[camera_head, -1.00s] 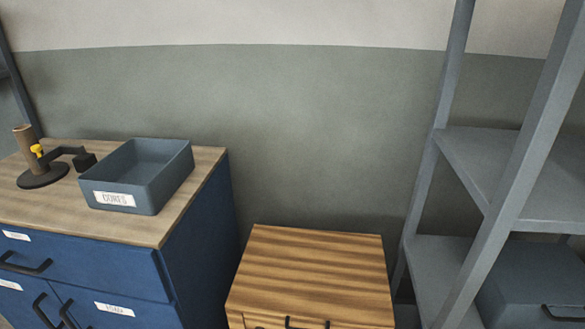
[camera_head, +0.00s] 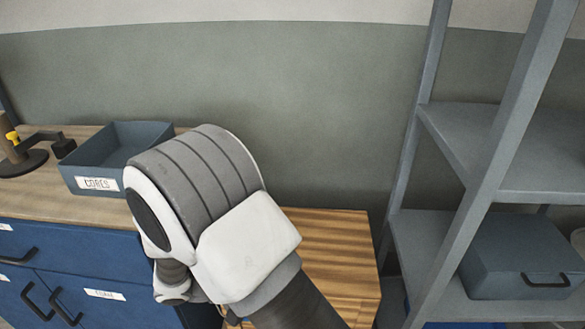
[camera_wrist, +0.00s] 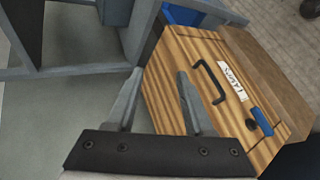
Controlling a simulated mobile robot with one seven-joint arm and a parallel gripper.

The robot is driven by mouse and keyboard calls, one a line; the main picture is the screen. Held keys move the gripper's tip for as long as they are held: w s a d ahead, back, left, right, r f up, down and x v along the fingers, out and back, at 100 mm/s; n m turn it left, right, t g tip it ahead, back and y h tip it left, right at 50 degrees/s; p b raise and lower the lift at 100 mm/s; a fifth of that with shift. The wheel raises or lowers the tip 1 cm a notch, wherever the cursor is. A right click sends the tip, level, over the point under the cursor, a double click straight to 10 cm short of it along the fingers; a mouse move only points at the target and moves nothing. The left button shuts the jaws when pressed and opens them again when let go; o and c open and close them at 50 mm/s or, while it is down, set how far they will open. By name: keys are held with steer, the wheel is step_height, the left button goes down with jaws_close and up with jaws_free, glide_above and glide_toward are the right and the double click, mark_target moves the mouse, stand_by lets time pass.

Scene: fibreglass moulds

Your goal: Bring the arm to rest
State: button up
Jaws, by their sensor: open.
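My gripper (camera_wrist: 158,100) shows in the wrist view with its two fingers apart and nothing between them. Behind the fingers in that view are the front of a striped wooden cabinet (camera_wrist: 176,52) and grey floor. In the head view my arm, white and grey, is bent in front of the wooden cabinet (camera_head: 335,240) and the blue workbench. The gripper itself is hidden in the head view.
A grey bin labelled CORES (camera_head: 97,183) sits on the wood-topped blue workbench (camera_head: 75,255), beside a black stand (camera_head: 22,163). A grey shelf rack (camera_head: 490,170) stands at right, holding a grey lidded box (camera_head: 525,250). The cabinet has a black handle (camera_wrist: 208,82).

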steer(key=s+d+r+m+y, duration=0.2)
steer(key=s+d+r+y, duration=0.2)
steer(key=d+r, duration=0.3)
steer(key=s+d+r+m+t+y, duration=0.1)
steer(key=s+d+r+m+y, duration=0.2)
steer(key=r, duration=0.6)
steer(key=s+d+r+m+y, duration=0.1)
steer(key=s+d+r+y, duration=0.35)
steer(key=d+r, duration=0.25)
step_height(320, 180, up, 16)
steer(key=p, duration=1.5)
steer(key=shift+s, duration=0.4)
steer(key=shift+f+h, duration=0.1)
steer(key=shift+h, duration=0.15)
